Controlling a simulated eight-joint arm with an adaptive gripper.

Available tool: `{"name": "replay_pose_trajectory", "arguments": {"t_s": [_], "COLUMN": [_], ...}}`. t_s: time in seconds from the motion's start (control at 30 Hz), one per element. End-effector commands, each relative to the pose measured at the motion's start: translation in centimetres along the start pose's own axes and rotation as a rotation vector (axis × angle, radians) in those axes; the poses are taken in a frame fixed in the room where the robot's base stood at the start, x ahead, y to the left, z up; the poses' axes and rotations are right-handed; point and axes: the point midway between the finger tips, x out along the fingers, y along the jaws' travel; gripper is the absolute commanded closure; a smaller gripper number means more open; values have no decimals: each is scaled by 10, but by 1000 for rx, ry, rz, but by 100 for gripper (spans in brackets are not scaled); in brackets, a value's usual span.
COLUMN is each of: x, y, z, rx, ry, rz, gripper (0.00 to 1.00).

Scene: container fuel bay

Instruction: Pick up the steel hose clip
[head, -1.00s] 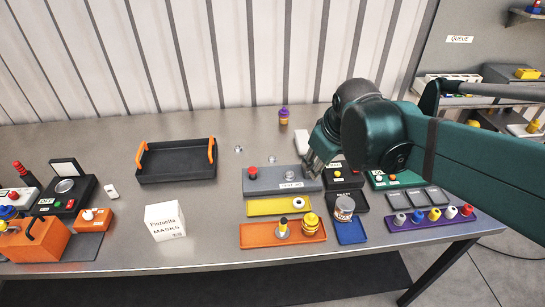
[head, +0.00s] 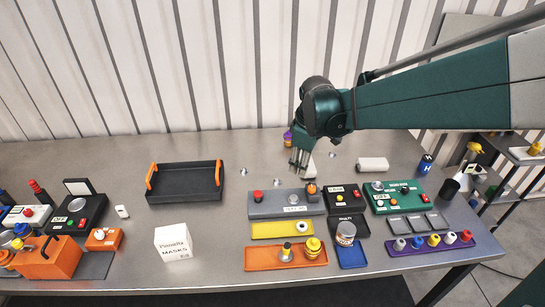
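Small shiny ring-like pieces lie on the steel table: one (head: 244,171) right of the black tray and another (head: 331,155) right of my gripper. They are too small to tell which is the steel hose clip. My gripper (head: 299,168) points down over the back-middle of the table, between these two pieces. Its fingers are small in the picture, so whether they are open or shut is unclear. I see nothing held in it.
A purple jar (head: 288,139) and a white block (head: 309,168) are close to my gripper. A white cylinder (head: 372,164) lies to the right. The grey panel (head: 270,210) is in front. The black tray (head: 185,196) with orange handles stands left.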

Motion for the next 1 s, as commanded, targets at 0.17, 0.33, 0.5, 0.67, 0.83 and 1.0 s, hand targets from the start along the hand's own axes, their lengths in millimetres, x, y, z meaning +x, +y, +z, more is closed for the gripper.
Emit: {"name": "replay_pose_trajectory", "arguments": {"t_s": [0.17,0.33,0.5,0.67,0.83,1.0], "x": [14,30,49,68,90,111], "y": [15,27,37,44,51,56], "z": [-20,-36,-50,-64,-78,-89], "rx": [-92,-180,-268,-350,-438,-518], "ry": [-18,-34,-47,-58,-67,-74], "rz": [-30,-60,-92,-123,-157,-188], "gripper": [71,71,71,71,71,71]}}
